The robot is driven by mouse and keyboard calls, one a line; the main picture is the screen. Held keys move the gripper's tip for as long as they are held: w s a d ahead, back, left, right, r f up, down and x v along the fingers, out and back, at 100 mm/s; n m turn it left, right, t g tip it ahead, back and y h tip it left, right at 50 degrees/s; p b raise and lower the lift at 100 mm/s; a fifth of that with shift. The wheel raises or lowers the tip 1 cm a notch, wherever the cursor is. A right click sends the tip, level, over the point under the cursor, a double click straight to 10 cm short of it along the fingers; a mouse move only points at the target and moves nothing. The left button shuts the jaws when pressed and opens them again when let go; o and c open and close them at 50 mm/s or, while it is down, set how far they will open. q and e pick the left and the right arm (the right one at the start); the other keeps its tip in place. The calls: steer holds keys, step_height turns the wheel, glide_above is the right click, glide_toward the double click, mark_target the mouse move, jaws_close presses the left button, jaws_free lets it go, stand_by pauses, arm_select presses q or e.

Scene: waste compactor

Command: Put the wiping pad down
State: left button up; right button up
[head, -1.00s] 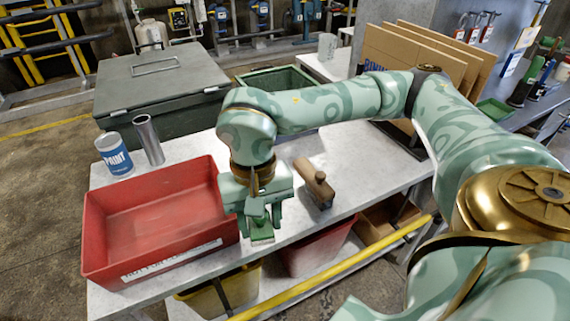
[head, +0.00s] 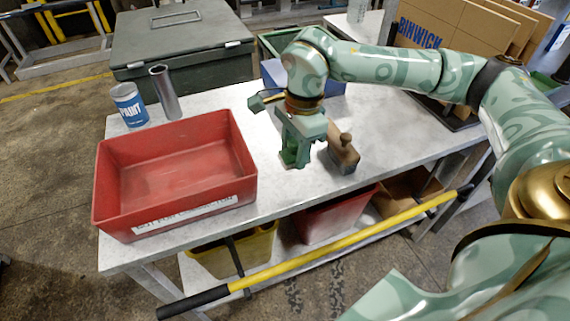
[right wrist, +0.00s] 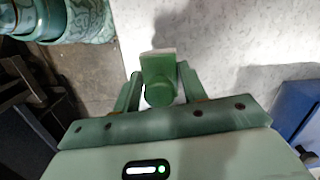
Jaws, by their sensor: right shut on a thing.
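My right gripper (head: 294,158) is over the grey-white table (head: 230,215), pointing down, between the red tray and a brown wooden block with a knob. It is shut on the green wiping pad (right wrist: 159,72), which shows between the two fingers in the right wrist view, with a pale far edge. In the head view the pad is mostly hidden by the gripper. It is low over the tabletop; I cannot tell whether it touches. My left gripper is not in view.
The red tray (head: 175,175) stands at the left, with a paint can (head: 130,105) and a metal cylinder (head: 165,92) behind it. The wooden block (head: 343,155) is close to the gripper's right. A blue box (head: 325,82) is behind. Bare tabletop lies in front of the gripper.

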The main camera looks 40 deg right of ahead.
mark_target(287, 161)
steer(key=shift+w+f+b, duration=0.3)
steer(key=shift+w+f, duration=0.6)
steer(key=shift+f, duration=0.15)
steer(key=f+b, duration=0.1)
steer(key=f, duration=0.1)
steer(key=f+b, duration=0.1)
steer(key=shift+w+a+f, duration=0.1)
steer(key=shift+w+f, duration=0.1)
steer(key=shift+f, duration=0.2)
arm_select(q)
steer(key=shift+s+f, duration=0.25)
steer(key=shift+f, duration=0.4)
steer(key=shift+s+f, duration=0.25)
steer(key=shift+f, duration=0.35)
arm_select(e)
steer(key=shift+r, duration=0.2)
steer(key=shift+f, duration=0.15)
steer(key=o, duration=0.9)
